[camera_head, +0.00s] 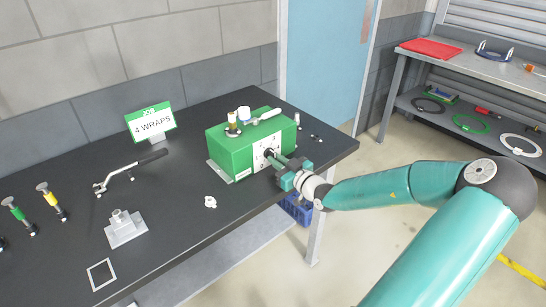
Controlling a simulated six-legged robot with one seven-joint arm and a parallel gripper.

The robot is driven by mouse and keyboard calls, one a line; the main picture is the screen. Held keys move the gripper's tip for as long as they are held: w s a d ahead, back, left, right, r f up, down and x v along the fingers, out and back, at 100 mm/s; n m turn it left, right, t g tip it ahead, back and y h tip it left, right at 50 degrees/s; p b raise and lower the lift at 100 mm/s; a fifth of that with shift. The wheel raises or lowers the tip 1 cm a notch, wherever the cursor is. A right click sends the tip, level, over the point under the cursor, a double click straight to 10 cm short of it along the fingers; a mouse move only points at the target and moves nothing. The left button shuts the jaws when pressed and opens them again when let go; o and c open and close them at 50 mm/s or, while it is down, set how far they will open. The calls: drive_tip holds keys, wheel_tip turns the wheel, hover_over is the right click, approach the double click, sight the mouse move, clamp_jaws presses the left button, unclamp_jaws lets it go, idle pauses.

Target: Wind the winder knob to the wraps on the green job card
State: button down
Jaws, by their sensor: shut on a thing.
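The winder is a green box (226,150) on the black bench, with a white dial plate (262,161) on its front right face. A dark round knob sits at the dial. My gripper (279,161) is at this face, shut on the knob, which the fingers partly hide. The dial's marks are too small to read. The green job card (151,122) stands on a small stand at the back of the bench and reads "4 WRAPS". A spool, a brass-coloured post and a silver lever sit on top of the box.
A crank handle (130,171), a grey block with a post (125,229), a white frame (102,274) and a small white part (210,202) lie on the bench. Green and yellow handled tools stand at the left. A shelf (430,115) with coiled cables is at the right.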

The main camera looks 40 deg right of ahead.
drive_tip(key=shift+a+r+m, duration=0.1)
drive_tip(key=shift+a+m, duration=0.1)
drive_tip(key=shift+m, duration=0.45)
drive_tip(key=shift+a+r+m, duration=0.1)
drive_tip(key=shift+a+m, duration=0.1)
drive_tip(key=shift+m, duration=0.45)
drive_tip(key=shift+m, duration=1.2)
drive_tip(key=shift+a+m, duration=0.1)
drive_tip(key=shift+m, duration=1)
